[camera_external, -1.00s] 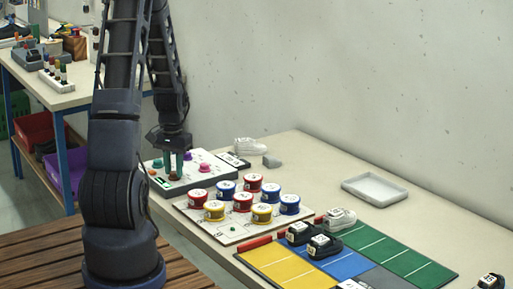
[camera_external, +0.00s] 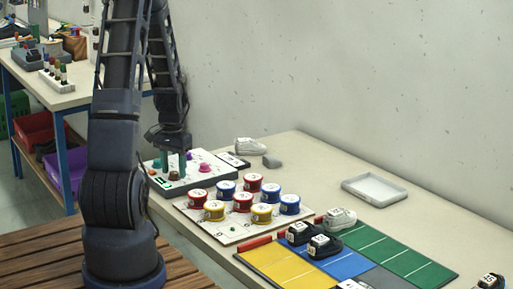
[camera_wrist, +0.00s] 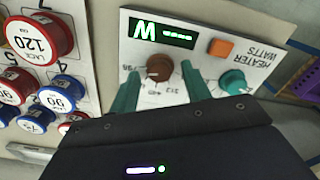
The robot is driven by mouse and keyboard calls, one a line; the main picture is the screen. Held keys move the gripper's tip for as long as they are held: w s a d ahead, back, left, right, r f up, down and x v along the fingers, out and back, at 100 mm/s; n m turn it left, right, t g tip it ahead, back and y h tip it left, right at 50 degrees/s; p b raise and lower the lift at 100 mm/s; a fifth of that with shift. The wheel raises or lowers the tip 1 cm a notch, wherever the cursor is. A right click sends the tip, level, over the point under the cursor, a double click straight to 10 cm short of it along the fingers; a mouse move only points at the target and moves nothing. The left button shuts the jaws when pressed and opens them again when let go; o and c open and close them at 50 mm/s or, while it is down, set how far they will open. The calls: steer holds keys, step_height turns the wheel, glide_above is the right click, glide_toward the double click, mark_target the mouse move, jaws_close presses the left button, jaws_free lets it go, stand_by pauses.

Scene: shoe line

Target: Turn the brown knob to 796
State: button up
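The brown knob (camera_wrist: 160,67) sits on a white panel (camera_wrist: 140,20) labelled "HEATER WATTS", which appears upside down in the wrist view. Printed numbers ring the knob, too small to read surely. A green display (camera_wrist: 164,33) shows a large letter and several small marks I cannot read. My gripper (camera_wrist: 160,70) is open. Its two teal fingers stand on either side of the brown knob, with gaps visible between them and it. In the external view the brown knob (camera_external: 174,176) shows just below my gripper (camera_external: 174,166).
A teal knob (camera_wrist: 232,81) and an orange button (camera_wrist: 220,47) are on the same panel, close to one finger. A pink knob (camera_external: 204,168) is to the right. Several red, blue and yellow tins (camera_external: 253,183) stand on a board beside the panel.

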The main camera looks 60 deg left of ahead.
mark_target(174, 172)
step_height(174, 172, up, 11)
stand_by(0.7)
steer(key=w+d+r+m+t+y, duration=0.1)
steer(key=d+r, duration=0.7)
steer(key=d, duration=0.3)
steer(key=d+r+m+t, duration=0.1)
steer(key=d+r, duration=0.7)
steer(key=d, duration=0.3)
steer(key=s+d+r+m+t, duration=0.1)
steer(key=s+d+r, duration=0.2)
steer(key=s+d, duration=0.3)
steer(key=s+d+r+m+t+h, duration=0.1)
steer(key=s+d+r+m, duration=0.1)
steer(key=s+d, duration=0.4)
steer(key=d+r, duration=0.1)
steer(key=d, duration=0.4)
steer(key=shift+s+r+t, duration=0.15)
steer(key=shift+s+t, duration=0.15)
stand_by(0.5)
